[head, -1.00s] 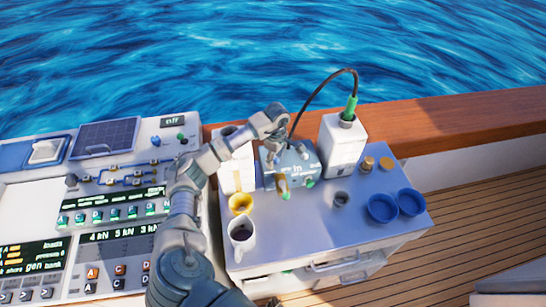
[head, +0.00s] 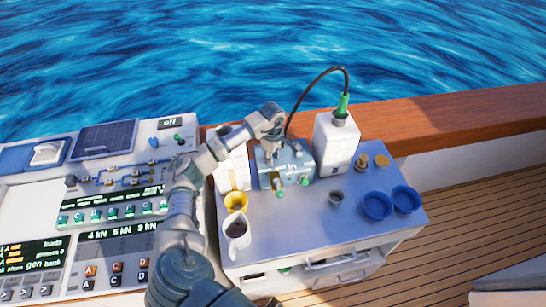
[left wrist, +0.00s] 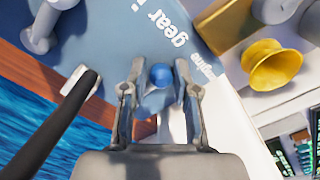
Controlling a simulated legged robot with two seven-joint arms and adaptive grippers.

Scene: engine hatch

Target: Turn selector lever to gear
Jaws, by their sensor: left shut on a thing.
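The blue-grey selector box (head: 297,178) stands on the grey worktop, behind the yellow funnel and left of a white canister. In the left wrist view its top (left wrist: 205,15) carries the white words "gear" and "engine". The selector lever has a blue round knob (left wrist: 161,76), which sits between my left fingers. My left gripper (left wrist: 162,103) is shut on the lever from above; it also shows over the box in the head view (head: 270,153). The lower part of the lever is partly hidden by the fingers, and its exact pointing is hard to tell. My right gripper is not in view.
A white canister (head: 337,148) with a green plug and black cable (head: 303,92) stands close right of the box. A yellow funnel (head: 236,201) and white jug (head: 237,235) stand front left. Two blue bowls (head: 377,206) are at right. The worktop's middle front is clear.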

